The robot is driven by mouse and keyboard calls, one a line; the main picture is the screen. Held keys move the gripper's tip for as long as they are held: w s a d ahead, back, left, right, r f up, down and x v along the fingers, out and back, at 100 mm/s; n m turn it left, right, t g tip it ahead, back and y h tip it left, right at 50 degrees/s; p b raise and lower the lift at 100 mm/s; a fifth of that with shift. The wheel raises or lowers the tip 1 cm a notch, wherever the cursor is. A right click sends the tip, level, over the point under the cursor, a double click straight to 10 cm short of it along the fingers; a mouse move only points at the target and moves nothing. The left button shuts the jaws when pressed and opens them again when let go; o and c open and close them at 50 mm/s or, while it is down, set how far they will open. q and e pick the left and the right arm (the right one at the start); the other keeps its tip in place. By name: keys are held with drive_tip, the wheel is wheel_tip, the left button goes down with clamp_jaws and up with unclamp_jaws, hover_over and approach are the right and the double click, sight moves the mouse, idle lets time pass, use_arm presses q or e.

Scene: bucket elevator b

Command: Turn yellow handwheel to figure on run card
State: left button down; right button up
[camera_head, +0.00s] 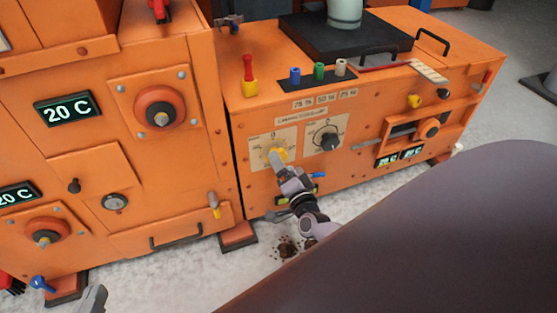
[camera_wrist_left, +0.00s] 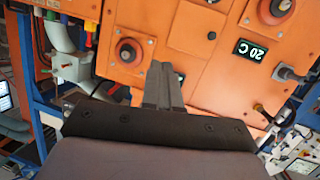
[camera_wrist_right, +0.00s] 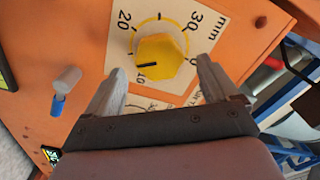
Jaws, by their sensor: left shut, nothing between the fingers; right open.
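The yellow handwheel (camera_head: 277,155) sits on a cream dial plate on the orange machine's front. In the right wrist view the handwheel (camera_wrist_right: 161,60) faces me; its black mark points left, between 10 and 20 on the mm scale. My right gripper (camera_wrist_right: 158,68) is open, a finger on each side of the handwheel; contact cannot be told. My left gripper (camera_wrist_left: 164,70) is shut and empty before the left cabinet. It also shows at the head view's bottom left (camera_head: 94,299). A pale card (camera_head: 429,71) lies at the machine's top right; its writing is too small to read.
A second dial with a black knob (camera_head: 327,138) sits right of the handwheel. A blue-tipped lever (camera_wrist_right: 61,98) sticks out nearby. The left cabinet carries red knobs (camera_head: 160,106) and 20 C displays (camera_head: 67,108). My right arm fills the lower right.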

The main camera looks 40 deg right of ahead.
drive_tip(key=shift+b+x, duration=0.75)
drive_tip(key=shift+x, duration=1.45)
drive_tip(key=c, duration=1)
